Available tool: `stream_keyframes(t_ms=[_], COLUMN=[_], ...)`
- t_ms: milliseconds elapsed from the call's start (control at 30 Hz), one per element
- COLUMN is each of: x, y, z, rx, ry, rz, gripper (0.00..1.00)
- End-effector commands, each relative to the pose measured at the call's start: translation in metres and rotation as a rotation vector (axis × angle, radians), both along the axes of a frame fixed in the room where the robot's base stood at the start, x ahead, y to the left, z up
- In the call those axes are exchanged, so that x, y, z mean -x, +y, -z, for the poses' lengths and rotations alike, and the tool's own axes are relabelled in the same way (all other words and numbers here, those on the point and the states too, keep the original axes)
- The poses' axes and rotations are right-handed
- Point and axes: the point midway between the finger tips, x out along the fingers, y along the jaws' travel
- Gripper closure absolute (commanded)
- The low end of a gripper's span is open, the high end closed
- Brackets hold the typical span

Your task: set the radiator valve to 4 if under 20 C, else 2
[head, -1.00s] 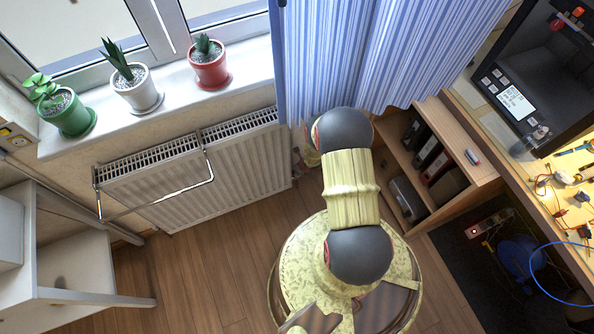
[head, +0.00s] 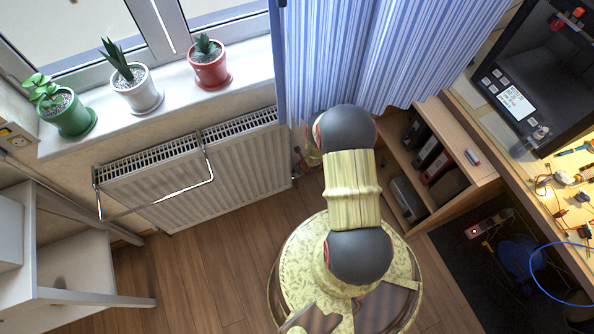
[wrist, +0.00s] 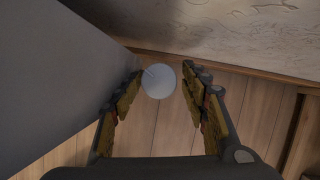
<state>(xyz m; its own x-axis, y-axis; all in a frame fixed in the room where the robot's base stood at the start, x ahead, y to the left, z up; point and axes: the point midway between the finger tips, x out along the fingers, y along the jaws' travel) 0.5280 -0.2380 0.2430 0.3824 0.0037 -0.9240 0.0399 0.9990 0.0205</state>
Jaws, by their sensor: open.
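The white radiator (head: 190,180) hangs below the window sill in the head view. A pale round disc (wrist: 158,81), apparently the valve knob seen end-on, shows in the wrist view with a thin line near its upper left edge. No numbers on it are legible. My gripper (wrist: 164,82) is open, its two fingers on either side of the disc in the picture; I cannot tell whether the disc lies between them or beyond. In the head view my arm hides my gripper. No readable thermometer shows.
A large grey surface (wrist: 55,80) fills the wrist view's left side, close to the left finger. The wall (wrist: 250,35) is at the upper right. A blue curtain (head: 380,50), low shelf (head: 455,140) and potted plants on the sill stand nearby. Wooden floor (head: 205,270) is clear.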

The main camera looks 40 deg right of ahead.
Motion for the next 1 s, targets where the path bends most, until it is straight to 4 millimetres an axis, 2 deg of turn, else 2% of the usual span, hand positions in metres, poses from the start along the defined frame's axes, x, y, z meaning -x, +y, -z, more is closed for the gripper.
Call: stream_keyframes(t_ms=[533, 1000], x=[0.019, 0.024], y=[-0.001, -0.001], z=[-0.047, -0.057], rx=[0.000, 0.001], ry=[-0.001, 0.001], rz=[0.002, 0.001], gripper=[0.51, 0.51])
